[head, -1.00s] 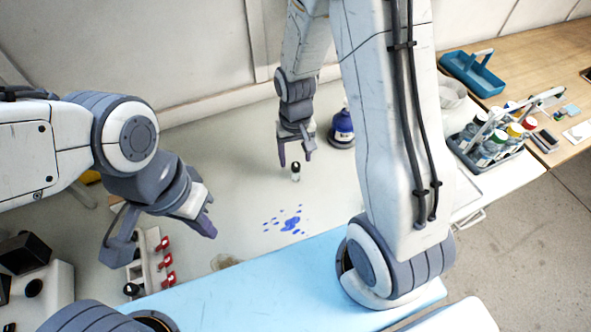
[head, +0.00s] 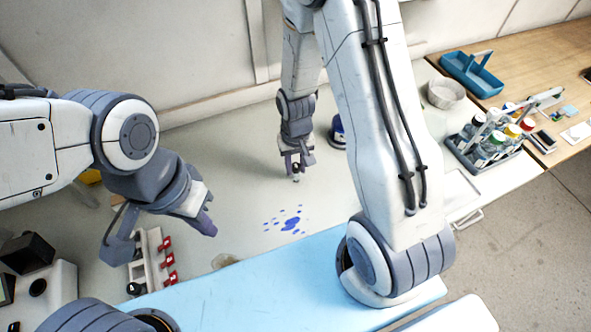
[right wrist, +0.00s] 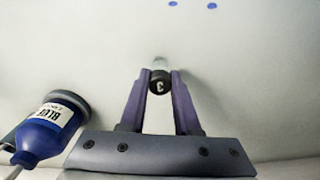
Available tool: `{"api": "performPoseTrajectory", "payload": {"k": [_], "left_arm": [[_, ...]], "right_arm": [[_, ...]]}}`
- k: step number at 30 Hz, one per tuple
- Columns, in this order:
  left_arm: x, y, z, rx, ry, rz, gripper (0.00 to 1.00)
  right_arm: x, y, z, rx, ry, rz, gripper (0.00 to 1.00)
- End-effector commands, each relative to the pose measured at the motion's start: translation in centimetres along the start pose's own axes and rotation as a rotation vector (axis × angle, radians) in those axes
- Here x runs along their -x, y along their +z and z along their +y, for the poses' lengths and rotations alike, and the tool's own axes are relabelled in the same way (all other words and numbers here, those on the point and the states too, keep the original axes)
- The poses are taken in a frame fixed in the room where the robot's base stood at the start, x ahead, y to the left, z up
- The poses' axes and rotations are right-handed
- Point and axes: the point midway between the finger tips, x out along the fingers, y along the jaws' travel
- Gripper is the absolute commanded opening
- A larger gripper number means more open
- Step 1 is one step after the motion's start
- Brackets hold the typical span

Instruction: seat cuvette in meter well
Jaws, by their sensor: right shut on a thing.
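A small clear cuvette with a black cap marked 3 (right wrist: 160,80) stands on the pale bench. My right gripper (right wrist: 159,92) is shut around its cap, with one finger on each side. In the head view the right gripper (head: 296,170) points down at the bench, and the cuvette's lower part (head: 296,180) shows below the fingers. My left gripper (head: 160,240) is open and empty, above the bench at left.
A white rack with red parts (head: 152,262) stands below the left gripper. Blue spill spots (head: 290,222) mark the bench. A blue bottle (right wrist: 45,130) stands close beside the right gripper. A bottle caddy (head: 487,145), white bowl (head: 446,92) and blue tray (head: 470,73) are at right.

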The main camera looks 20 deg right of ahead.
Motion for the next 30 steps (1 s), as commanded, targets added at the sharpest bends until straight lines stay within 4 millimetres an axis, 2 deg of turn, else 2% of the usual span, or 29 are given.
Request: {"api": "performPoseTrajectory", "payload": {"k": [8,14,24,30], "left_arm": [[-0.3,0.0,0.0,0.000,0.000,0.000,0.00],[-1.1,0.1,-0.1,0.000,0.000,0.000,0.00],[-2.7,0.1,-0.2,-0.001,0.000,0.000,0.00],[-3.0,0.2,-0.2,-0.002,0.000,0.000,0.00]], "right_arm": [[0.9,-0.1,0.0,0.000,-0.001,0.003,0.00],[3.8,-0.2,0.0,0.000,-0.001,0.009,0.00],[8.4,3.5,6.6,-0.008,0.000,0.006,0.00],[10.3,5.0,9.3,-0.005,0.001,0.003,0.00]]}}
